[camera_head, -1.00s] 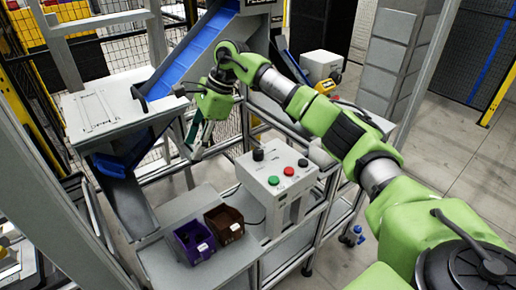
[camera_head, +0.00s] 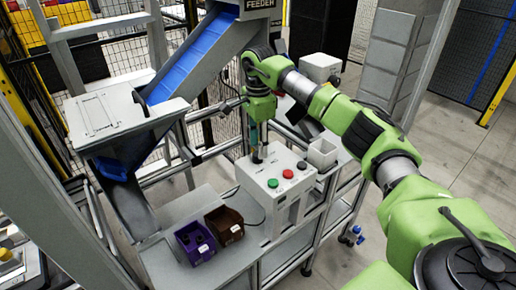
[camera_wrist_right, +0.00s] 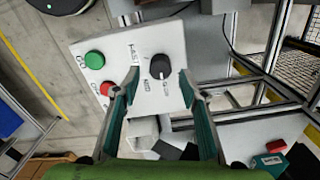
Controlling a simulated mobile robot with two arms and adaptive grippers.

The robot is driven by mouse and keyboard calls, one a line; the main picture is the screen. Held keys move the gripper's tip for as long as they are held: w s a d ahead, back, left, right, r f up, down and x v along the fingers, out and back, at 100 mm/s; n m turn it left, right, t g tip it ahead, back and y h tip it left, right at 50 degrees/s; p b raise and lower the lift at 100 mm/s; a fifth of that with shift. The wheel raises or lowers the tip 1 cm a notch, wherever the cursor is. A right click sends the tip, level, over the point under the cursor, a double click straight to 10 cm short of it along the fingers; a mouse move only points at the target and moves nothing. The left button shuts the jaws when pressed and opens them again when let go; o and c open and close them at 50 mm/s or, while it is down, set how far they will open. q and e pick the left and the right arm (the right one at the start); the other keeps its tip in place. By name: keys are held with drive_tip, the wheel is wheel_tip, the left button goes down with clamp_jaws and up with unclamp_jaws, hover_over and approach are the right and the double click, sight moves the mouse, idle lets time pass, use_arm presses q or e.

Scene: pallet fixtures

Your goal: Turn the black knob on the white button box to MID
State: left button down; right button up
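The white button box (camera_head: 249,178) stands on the stand right of centre in the head view, and its top panel (camera_wrist_right: 120,48) shows in the wrist view. The black knob (camera_wrist_right: 159,67) sits on that panel. A small pale mark shows on it, but I cannot firmly read which label it points to. My right gripper (camera_head: 257,157) is above the knob, pointing down, and largely hides it in the head view. In the wrist view its fingers (camera_wrist_right: 160,80) are apart, one on each side of the knob, with visible gaps. My left gripper is not in view.
On the box panel are a green button (camera_head: 272,183) and a red button (camera_head: 287,173). A purple bin (camera_head: 196,243) and a brown bin (camera_head: 225,225) stand left of the box. An open white container (camera_head: 322,154) is behind right. The blue feeder chute (camera_head: 190,60) rises behind.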

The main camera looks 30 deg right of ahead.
drive_tip(key=shift+f, duration=1.45)
drive_tip(key=c, duration=1.1)
drive_tip(key=shift+m, duration=0.3)
drive_tip(key=m+p, duration=0.1)
drive_tip(key=m, duration=0.4)
drive_tip(key=shift+m, duration=0.3)
drive_tip(key=m, duration=0.5)
drive_tip(key=shift+m, duration=0.4)
